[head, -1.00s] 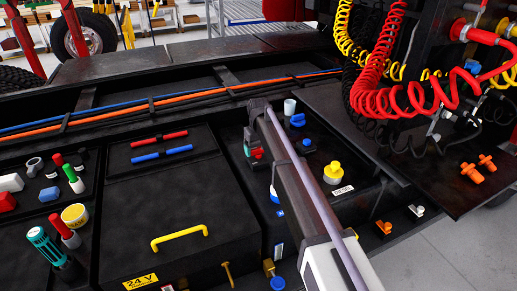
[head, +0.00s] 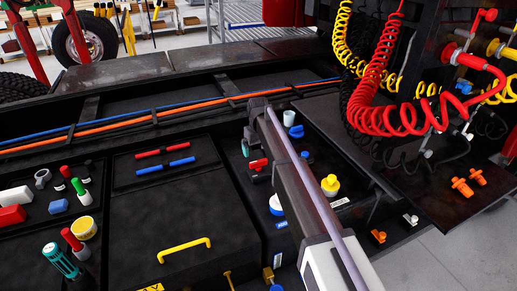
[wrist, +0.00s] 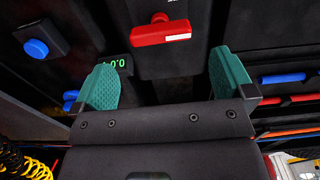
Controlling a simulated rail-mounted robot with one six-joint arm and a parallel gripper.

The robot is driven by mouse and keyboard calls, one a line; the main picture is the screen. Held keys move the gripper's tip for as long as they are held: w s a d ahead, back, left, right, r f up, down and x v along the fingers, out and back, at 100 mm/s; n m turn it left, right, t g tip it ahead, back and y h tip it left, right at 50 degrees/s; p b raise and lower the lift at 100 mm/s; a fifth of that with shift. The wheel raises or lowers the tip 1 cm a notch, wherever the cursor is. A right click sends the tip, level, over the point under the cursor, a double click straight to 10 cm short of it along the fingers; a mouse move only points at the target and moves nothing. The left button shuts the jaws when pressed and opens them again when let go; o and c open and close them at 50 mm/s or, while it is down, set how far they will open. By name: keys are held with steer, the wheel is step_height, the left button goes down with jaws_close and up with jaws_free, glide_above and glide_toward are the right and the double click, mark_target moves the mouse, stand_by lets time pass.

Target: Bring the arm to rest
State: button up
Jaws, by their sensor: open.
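My gripper (wrist: 162,62) shows in the wrist view as two teal pads held wide apart, with nothing between them. A red handle (wrist: 160,32) on a dark box lies ahead of the pads, apart from them. In the head view my arm (head: 300,195) reaches up from the bottom right over the dark equipment deck. Its upper end is beside a small red part (head: 258,165).
A lidded dark box with a yellow handle (head: 184,250) stands left of my arm. A yellow-topped knob (head: 330,185) stands close on the right. Red coiled hoses (head: 400,118) hang at the upper right.

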step_height(320, 180, up, 4)
steer(key=shift+f+p, duration=0.1)
steer(key=shift+p, duration=0.9)
steer(key=s+d+f+m+b, duration=0.2)
steer(key=s+d, duration=0.5)
steer(key=s, duration=0.4)
steer(key=s+d+f+m+b, duration=0.1)
steer(key=s+d+f+b, duration=0.3)
steer(key=s+d, duration=0.4)
steer(key=s+d+f+m+b, duration=0.2)
steer(key=s+d, duration=0.6)
steer(key=s, duration=0.8)
steer(key=shift+d+f+m+b, duration=0.15)
steer(key=shift+f+m+b, duration=0.15)
steer(key=shift+f+b, duration=0.55)
